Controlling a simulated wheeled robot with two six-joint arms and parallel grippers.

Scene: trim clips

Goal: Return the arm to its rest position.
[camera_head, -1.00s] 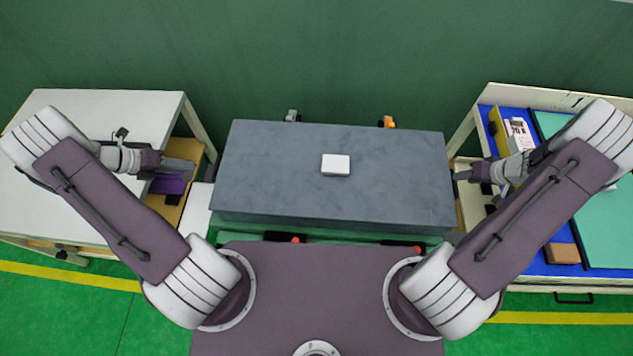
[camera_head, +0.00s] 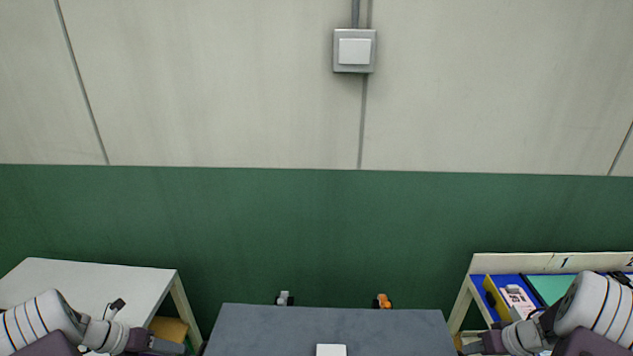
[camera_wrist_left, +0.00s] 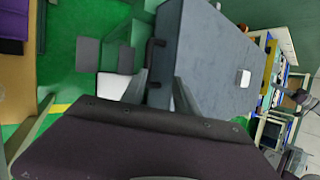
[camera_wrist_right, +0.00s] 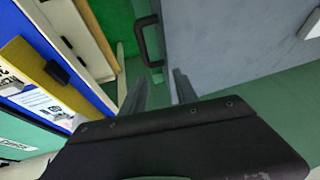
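My left gripper (camera_head: 172,346) shows at the lower left of the head view, beside the white table. In the left wrist view (camera_wrist_left: 160,90) its two fingers stand apart with nothing between them. My right gripper (camera_head: 474,347) shows at the lower right of the head view, by the side bench. In the right wrist view (camera_wrist_right: 158,88) its fingers are also apart and empty. Both arms are held out to the sides of the grey work block (camera_head: 260,325). The arms' lower links are cut off by the head view's bottom edge.
A small white block (camera_head: 331,350) lies on the grey work block. A white table (camera_head: 95,284) stands at left. A bench with a blue surface (camera_head: 482,297) and green panels is at right. A wall switch (camera_head: 354,50) is high on the back wall.

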